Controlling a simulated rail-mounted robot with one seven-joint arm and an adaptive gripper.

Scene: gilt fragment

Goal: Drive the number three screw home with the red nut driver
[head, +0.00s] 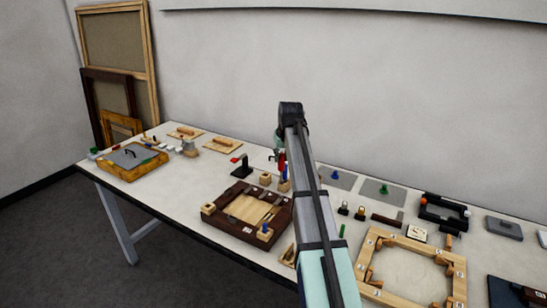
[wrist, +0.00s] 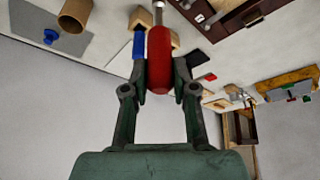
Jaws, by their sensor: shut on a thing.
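The red nut driver (wrist: 159,55) is between the fingers of my gripper (wrist: 161,76) in the wrist view, which is shut on its handle. Its metal shaft (wrist: 158,14) points away from the palm. In the head view the red handle (head: 282,161) shows beside my arm, above the table; my arm partly hides the gripper. A dark wooden frame (head: 223,219) with small white labels and a pale inside lies left of my arm. A light wooden frame (head: 458,288) with numbered labels lies to the right. I cannot make out the number three screw in either view.
A blue handle (wrist: 139,45) stands close beside the red driver, near small wooden blocks (head: 265,179). A black stand with a red part (head: 241,166) is to the left. Grey mats (head: 381,196) lie at the back. Bare table shows left of the dark frame.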

